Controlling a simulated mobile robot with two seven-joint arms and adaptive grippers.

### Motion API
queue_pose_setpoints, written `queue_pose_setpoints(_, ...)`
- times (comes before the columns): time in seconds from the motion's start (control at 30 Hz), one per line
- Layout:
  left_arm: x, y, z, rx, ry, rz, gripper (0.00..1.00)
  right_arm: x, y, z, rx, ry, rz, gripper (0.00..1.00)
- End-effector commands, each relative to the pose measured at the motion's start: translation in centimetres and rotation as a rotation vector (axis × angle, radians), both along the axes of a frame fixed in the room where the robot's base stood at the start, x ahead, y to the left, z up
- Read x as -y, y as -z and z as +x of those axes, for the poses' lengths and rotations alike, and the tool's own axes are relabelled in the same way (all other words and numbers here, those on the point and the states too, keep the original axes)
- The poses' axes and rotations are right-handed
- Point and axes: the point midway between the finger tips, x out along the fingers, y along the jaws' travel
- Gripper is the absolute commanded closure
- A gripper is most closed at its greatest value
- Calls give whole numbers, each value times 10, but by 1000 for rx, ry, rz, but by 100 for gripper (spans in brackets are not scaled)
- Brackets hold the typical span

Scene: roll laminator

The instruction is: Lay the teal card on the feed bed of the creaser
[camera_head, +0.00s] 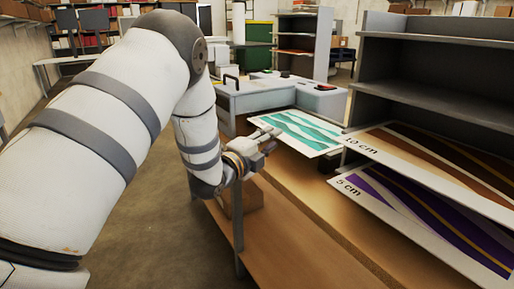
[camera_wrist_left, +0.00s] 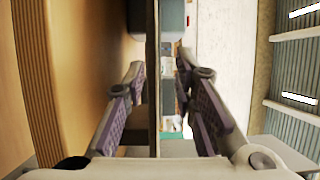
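The teal card (camera_head: 300,132), white with teal wave bands, lies flat at the front of the grey creaser (camera_head: 262,98) in the head view. Its near edge reaches out over the wooden table, and it covers whatever part of the bed lies under it. My left gripper (camera_head: 270,141) is at the card's left near edge, with its fingers spread. In the left wrist view the gripper (camera_wrist_left: 160,85) is open, with a clear gap between the purple-padded fingers. A thin edge-on strip runs between them; I cannot tell if they touch the card. My right gripper is out of view.
A grey shelf unit (camera_head: 440,47) stands at the right. A brown card marked 10 cm (camera_head: 432,160) and a purple card marked 5 cm (camera_head: 420,215) lie on its lower levels. The wooden table (camera_head: 290,225) is clear in front. A green cabinet (camera_head: 257,45) stands behind.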

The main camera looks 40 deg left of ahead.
Motion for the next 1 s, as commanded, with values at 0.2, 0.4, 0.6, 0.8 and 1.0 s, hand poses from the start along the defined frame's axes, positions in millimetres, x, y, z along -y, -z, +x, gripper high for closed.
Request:
queue_pose_setpoints(0.2, 0, 3, -53, -5, -2, 0, 75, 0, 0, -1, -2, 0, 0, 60)
queue_pose_setpoints(0.4, 1, 3, -76, -3, -1, 1, 75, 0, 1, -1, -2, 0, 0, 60)
queue_pose_setpoints(0.6, 6, 27, -81, -73, -8, -69, 75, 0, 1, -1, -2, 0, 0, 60)
queue_pose_setpoints(0.8, 59, 220, -179, -686, -284, -676, 75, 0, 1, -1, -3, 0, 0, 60)
queue_pose_setpoints(1.0, 118, 327, -370, -1170, -916, -1108, 75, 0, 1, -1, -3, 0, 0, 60)
